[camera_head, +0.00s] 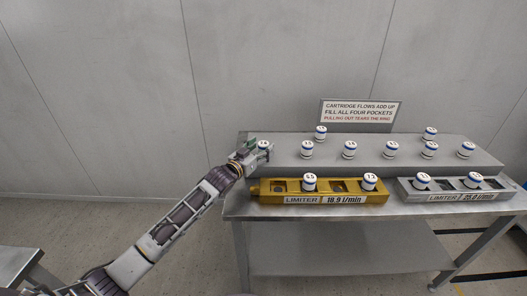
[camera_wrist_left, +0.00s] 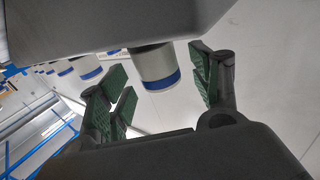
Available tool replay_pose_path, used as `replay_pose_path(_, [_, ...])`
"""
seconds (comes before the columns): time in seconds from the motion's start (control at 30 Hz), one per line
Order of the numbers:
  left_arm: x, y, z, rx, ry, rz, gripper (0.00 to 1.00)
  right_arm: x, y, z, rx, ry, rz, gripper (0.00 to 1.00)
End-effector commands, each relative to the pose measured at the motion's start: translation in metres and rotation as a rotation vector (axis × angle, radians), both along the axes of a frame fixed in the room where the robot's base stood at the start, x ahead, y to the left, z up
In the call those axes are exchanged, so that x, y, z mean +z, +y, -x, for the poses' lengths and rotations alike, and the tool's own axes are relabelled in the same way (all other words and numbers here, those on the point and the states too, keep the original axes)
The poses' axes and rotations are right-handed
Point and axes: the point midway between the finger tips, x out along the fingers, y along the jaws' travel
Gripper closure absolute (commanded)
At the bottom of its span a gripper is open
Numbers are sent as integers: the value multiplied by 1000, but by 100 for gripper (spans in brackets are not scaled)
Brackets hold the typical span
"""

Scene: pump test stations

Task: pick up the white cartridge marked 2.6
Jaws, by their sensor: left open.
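A white cartridge with a blue band (camera_head: 264,146) stands at the left end of the raised grey shelf. My left gripper (camera_head: 250,151) is open right at it. In the left wrist view, the cartridge (camera_wrist_left: 156,68) shows between the spread green-padded fingers of the gripper (camera_wrist_left: 160,88), with space visible on both sides. Its mark is too small to read, so I cannot tell whether it is the one marked 2.6. Several similar white cartridges (camera_head: 349,149) stand farther right on the shelf. My right gripper is out of view.
A gold limiter block (camera_head: 274,198) labelled 18.9 l/min holds two cartridges, with open pockets between. A grey limiter block (camera_head: 408,196) to its right also holds two. A sign (camera_head: 360,112) stands behind the shelf (camera_head: 285,160). The table's lower shelf (camera_head: 335,262) is bare.

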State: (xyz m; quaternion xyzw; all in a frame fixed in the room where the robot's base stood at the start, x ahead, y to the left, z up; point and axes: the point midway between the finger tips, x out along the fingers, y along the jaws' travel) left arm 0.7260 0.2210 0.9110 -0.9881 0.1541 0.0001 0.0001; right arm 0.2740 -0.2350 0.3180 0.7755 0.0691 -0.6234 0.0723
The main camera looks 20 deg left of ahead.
Motion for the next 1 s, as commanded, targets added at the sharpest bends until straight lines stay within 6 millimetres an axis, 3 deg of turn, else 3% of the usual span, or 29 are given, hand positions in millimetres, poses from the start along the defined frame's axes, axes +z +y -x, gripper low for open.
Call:
replay_pose_path(0.33, [0,-6,-20,0,0,0,36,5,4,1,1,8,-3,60])
replay_pose_path(0.87, [0,-7,-21,0,0,0,36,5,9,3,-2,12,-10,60])
replay_pose_path(1.0, [0,-7,-21,0,0,0,53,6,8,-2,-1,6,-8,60])
